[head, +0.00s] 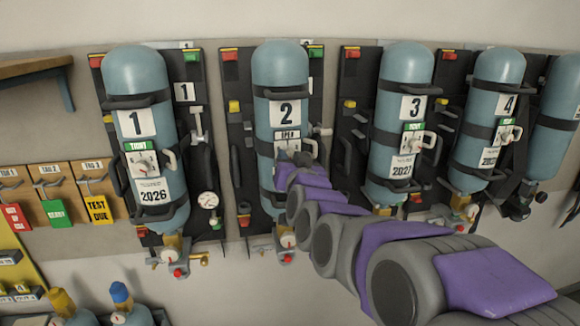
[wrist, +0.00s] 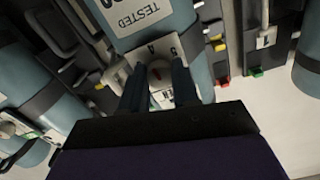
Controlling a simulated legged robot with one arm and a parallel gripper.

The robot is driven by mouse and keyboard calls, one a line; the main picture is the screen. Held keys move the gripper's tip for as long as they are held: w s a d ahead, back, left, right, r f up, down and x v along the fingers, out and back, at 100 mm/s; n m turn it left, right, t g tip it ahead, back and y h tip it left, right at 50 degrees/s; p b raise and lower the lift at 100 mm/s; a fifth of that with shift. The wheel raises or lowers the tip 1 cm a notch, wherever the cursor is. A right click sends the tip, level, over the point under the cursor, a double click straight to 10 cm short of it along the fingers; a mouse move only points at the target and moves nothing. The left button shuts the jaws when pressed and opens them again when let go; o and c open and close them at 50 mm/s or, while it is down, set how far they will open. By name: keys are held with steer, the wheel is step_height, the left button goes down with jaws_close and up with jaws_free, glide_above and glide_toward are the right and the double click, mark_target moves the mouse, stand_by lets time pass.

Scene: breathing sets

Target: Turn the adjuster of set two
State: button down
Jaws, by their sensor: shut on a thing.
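Set two is a blue-grey cylinder (head: 280,68) with a white number 2 plate, strapped upright to a black backboard (head: 236,120). Its adjuster is a knob on a white dial plate (head: 281,147) below the number; my gripper (head: 297,157) partly hides it in the head view. In the wrist view the cylinder (wrist: 178,18) appears upside down with a label reading TESTED. There my gripper (wrist: 157,88) has its two dark fingers on either side of the adjuster (wrist: 158,73), shut on it. Digits show on the plate around the knob; the pointer's exact setting is too small to tell.
Set one (head: 136,72) stands to the left, set three (head: 405,68) and set four (head: 499,68) to the right, each with a similar dial. Tagged hooks (head: 93,183) are on the left wall. Capped cylinders (head: 124,305) stand at the lower left. A shelf (head: 32,66) juts out at the upper left.

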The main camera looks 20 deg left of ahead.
steer(key=shift+m, duration=0.4)
steer(key=c, duration=0.8)
jaws_free()
steer(key=shift+s+d, duration=0.1)
steer(key=b+v, duration=0.1)
steer(key=v, duration=1.6)
